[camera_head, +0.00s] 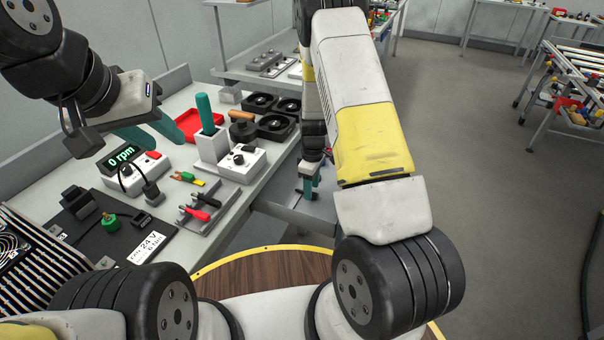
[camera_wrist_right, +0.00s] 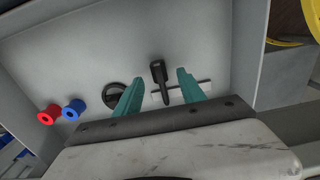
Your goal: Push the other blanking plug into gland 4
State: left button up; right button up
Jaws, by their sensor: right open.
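My right gripper (camera_wrist_right: 158,77) is open in the right wrist view, its two teal fingers apart above a grey surface. A black piece with a square head and narrow shaft (camera_wrist_right: 158,75) shows between the fingers, apparently not gripped. A round black part (camera_wrist_right: 115,95) is beside the left finger. I cannot tell whether either is a blanking plug or gland, and no gland number is readable. In the head view the right gripper (camera_head: 310,182) is small and partly behind my arm. My left gripper (camera_head: 163,142) is over the bench, its teal fingers apart, nothing visible between them.
A red spool-like part (camera_wrist_right: 48,114) and a blue one (camera_wrist_right: 73,109) are at the left in the wrist view. On the bench are a red tray (camera_head: 200,125), a white box with a knob (camera_head: 240,162), a display reading 0 rpm (camera_head: 122,158) and several black round units (camera_head: 275,125).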

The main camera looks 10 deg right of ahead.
notch_tip(320, 180, down, 2)
jog(key=shift+c, duration=0.2)
grip_shut()
